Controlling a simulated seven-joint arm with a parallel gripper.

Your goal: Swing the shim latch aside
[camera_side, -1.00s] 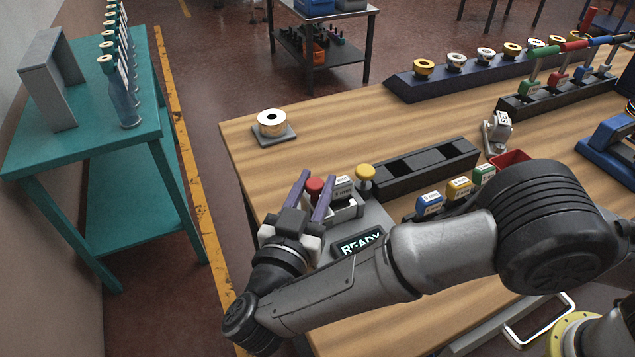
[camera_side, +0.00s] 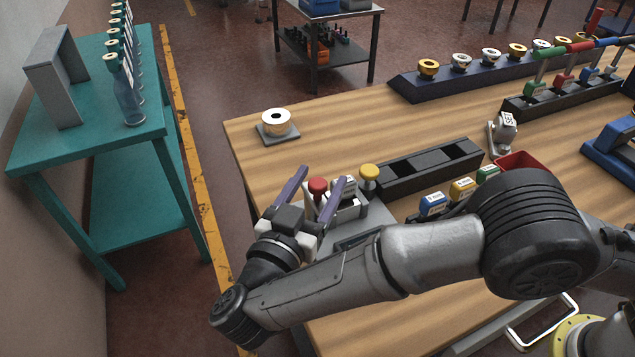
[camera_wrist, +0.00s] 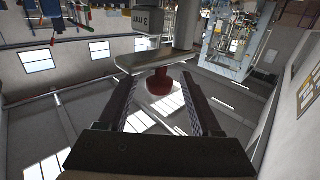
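The latch with a red knob (camera_side: 318,186) is on the grey fixture at the near left corner of the bench. I cannot tell for sure which part is the shim latch. In the wrist view a pale grey bar (camera_wrist: 155,59) with the red knob (camera_wrist: 160,83) under it shows between my fingers. My gripper (camera_side: 322,174) is open, its two purple fingers on either side of the red knob in the picture. Whether they touch it is unclear. The gripper also shows in the wrist view (camera_wrist: 160,76) with a gap on both sides of the knob.
A yellow knob (camera_side: 369,173) stands right of the fixture, beside a black slotted tray (camera_side: 425,167). Blue, yellow and green labelled blocks sit in front of that tray. Bare wood lies between the roll and the back racks.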

